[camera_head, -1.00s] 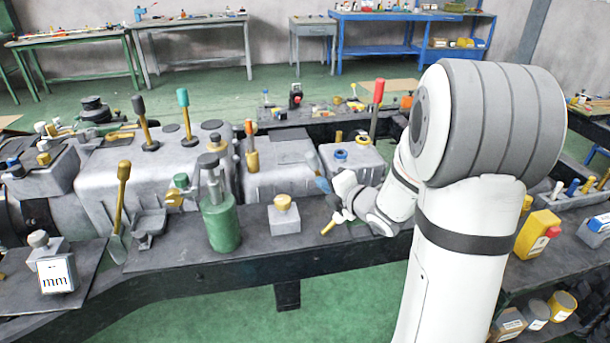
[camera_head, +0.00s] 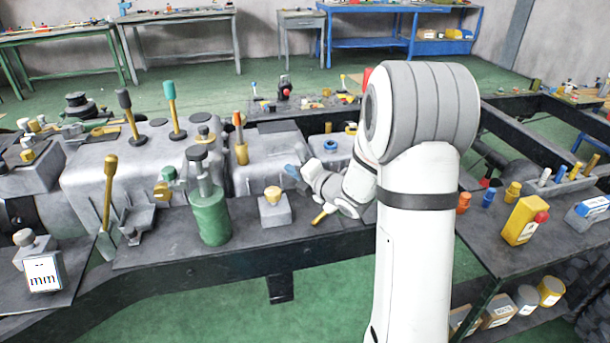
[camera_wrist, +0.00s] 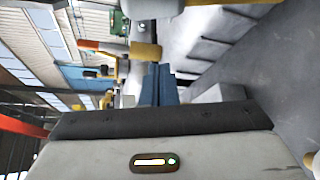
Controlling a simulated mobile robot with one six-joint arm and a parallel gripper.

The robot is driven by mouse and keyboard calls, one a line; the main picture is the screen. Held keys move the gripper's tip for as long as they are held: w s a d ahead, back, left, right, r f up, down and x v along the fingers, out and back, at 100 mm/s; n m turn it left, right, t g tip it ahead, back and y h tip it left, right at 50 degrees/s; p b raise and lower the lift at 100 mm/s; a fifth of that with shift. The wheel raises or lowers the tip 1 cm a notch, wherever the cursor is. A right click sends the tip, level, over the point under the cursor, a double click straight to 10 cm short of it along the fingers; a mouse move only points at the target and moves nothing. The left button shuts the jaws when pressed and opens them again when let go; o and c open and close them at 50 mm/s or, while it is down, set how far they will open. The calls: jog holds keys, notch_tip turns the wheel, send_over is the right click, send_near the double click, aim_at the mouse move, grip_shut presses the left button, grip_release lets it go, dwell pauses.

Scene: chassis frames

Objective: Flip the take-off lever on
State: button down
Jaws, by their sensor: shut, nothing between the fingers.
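Several levers stand on the grey housings; no label shows which is the take-off lever. An orange-topped lever with a brass collar (camera_head: 240,143) stands upright on the middle housing. To its left are a teal-topped lever (camera_head: 173,110), a black-topped lever (camera_head: 130,115) and a yellow lever (camera_head: 109,190). A red-topped lever (camera_head: 367,77) is mostly hidden behind my arm. My gripper (camera_head: 291,172) is shut and empty, its blue fingers right of the orange-topped lever and apart from it. In the wrist view the shut fingers (camera_wrist: 158,86) point toward the orange-topped lever (camera_wrist: 115,48).
A green cylinder (camera_head: 209,216) and a grey block with a yellow knob (camera_head: 274,211) stand in front of the housings. A short brass lever (camera_head: 321,217) lies below my wrist. A yellow container (camera_head: 522,222) is on the right-hand shelf.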

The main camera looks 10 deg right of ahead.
jog(key=w+d, duration=0.2)
jog(key=w, duration=0.1)
jog(key=shift+w+d+r+p, duration=0.1)
jog(key=shift+w+r+p, duration=0.15)
jog(key=shift+r+p, duration=0.15)
